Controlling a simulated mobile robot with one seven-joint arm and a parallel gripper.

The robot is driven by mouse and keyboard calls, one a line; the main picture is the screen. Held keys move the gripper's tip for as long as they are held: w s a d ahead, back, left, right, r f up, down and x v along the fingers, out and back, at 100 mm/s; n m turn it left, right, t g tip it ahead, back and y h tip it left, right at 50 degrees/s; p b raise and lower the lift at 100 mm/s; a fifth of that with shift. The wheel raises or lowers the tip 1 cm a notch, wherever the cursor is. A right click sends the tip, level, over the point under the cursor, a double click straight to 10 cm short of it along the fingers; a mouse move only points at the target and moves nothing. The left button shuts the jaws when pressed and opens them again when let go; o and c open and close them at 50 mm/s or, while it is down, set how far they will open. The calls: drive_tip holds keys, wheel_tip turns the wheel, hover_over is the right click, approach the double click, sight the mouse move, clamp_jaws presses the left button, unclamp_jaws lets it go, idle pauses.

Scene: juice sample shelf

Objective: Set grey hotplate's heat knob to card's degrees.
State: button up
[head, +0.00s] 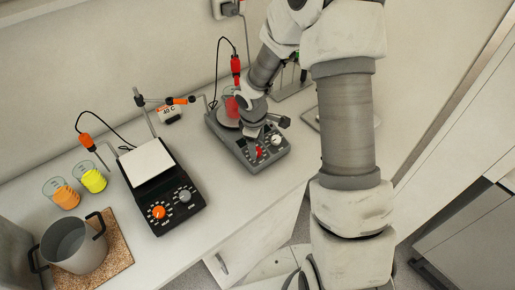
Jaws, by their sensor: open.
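The grey hotplate (216,121) stands on the bench against the back wall. Its front panel has a red knob (259,153) on the left and a pale knob (276,140) on the right. I cannot read their scales or which is for heat. My gripper (268,127) is open and empty, above the panel, with its dark fingers apart. It seems clear of both knobs. A glass with red liquid (231,106) stands on the plate, partly hidden by my wrist.
A black hotplate (166,196) with a white top and orange and grey knobs stands to the left. Beakers of orange (66,197) and yellow (94,181) liquid and a metal pot (76,246) on a cork mat (117,262) are farther left.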

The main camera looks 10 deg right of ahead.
drive_tip(key=shift+w+d+f, duration=0.1)
drive_tip(key=shift+w+f, duration=0.1)
drive_tip(key=shift+f, duration=1.25)
clamp_jaws()
